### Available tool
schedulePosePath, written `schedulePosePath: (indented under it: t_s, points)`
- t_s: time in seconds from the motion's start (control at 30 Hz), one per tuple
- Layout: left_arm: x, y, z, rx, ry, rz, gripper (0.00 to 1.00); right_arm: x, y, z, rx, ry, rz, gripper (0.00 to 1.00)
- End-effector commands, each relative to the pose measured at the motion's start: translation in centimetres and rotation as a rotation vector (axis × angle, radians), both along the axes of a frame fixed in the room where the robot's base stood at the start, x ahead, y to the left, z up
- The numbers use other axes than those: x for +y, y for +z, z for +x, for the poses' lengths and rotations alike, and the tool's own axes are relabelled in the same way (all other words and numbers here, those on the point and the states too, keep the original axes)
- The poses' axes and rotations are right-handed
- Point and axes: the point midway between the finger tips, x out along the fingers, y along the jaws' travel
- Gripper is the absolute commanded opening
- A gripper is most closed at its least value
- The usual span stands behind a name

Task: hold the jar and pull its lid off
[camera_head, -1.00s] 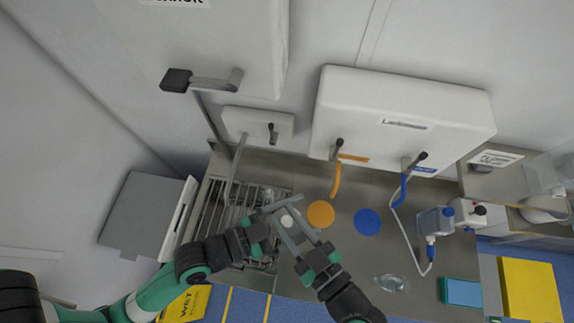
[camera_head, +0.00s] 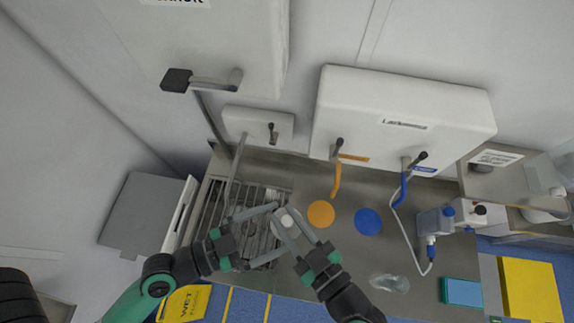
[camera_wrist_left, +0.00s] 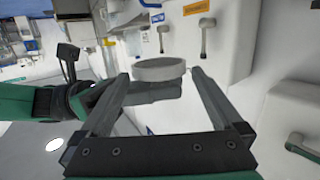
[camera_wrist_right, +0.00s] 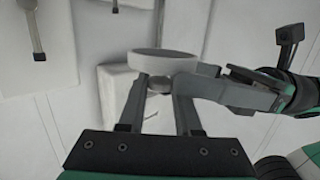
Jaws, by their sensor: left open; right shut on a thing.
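The jar shows mostly as its pale round lid (camera_head: 287,221) in the head view, above the sink grating. My right gripper (camera_head: 282,212) is shut on the jar below the lid. In the right wrist view the broad lid (camera_wrist_right: 160,61) sits above the small visible part of the jar (camera_wrist_right: 158,83) between the fingers; the rest is hidden. My left gripper (camera_head: 283,229) is open, coming from the left. In the left wrist view its spread fingers point towards the lid (camera_wrist_left: 160,69), which appears between the fingertips with a gap on each side.
A metal rack (camera_head: 212,208) lies beneath the left gripper. An orange disc (camera_head: 321,213) and a blue disc (camera_head: 367,221) lie on the metal counter. Wall boxes border the back.

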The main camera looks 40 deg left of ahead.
Motion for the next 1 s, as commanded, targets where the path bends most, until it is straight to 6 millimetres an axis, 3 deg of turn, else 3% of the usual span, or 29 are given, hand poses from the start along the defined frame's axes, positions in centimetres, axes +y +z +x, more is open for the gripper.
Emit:
schedulePosePath:
  t_s: [0.13,0.33,0.47,0.57,0.6,0.7,0.77,0.83,1.0]
  points:
    - [0.5,0.2,-1.1,-0.002,0.002,0.0,1.0,0.0,0.0,0.0,0.0,0.0,0.0,0.0]
    - [0.5,0.2,-1.3,-0.003,-0.001,0.006,1.0,0.0,0.0,0.0,0.0,0.0,0.0,0.0]
    - [0.8,-1.9,-0.5,0.035,-0.003,0.085,1.0,0.0,0.0,0.0,0.0,0.0,0.0,0.0]
    - [1.8,-5.1,1.2,0.096,0.006,0.226,1.0,0.0,0.0,0.0,0.0,0.0,0.0,0.0]
    - [2.6,-6.0,2.8,0.111,0.024,0.296,1.0,0.0,0.0,0.0,0.0,0.0,0.0,0.0]
    - [5.1,-5.9,8.0,0.116,0.109,0.432,1.0,0.0,0.0,0.0,0.0,0.0,0.0,0.0]
    - [6.8,-5.2,10.9,0.118,0.176,0.497,1.0,0.0,0.0,0.0,0.0,0.0,0.0,0.0]
    - [7.7,-2.3,13.6,0.071,0.237,0.499,1.0,0.0,0.0,0.0,0.0,0.0,0.0,0.0]
    - [7.5,7.2,17.7,-0.121,0.301,0.379,1.0,0.0,0.0,0.0,0.0,0.0,0.0,0.0]
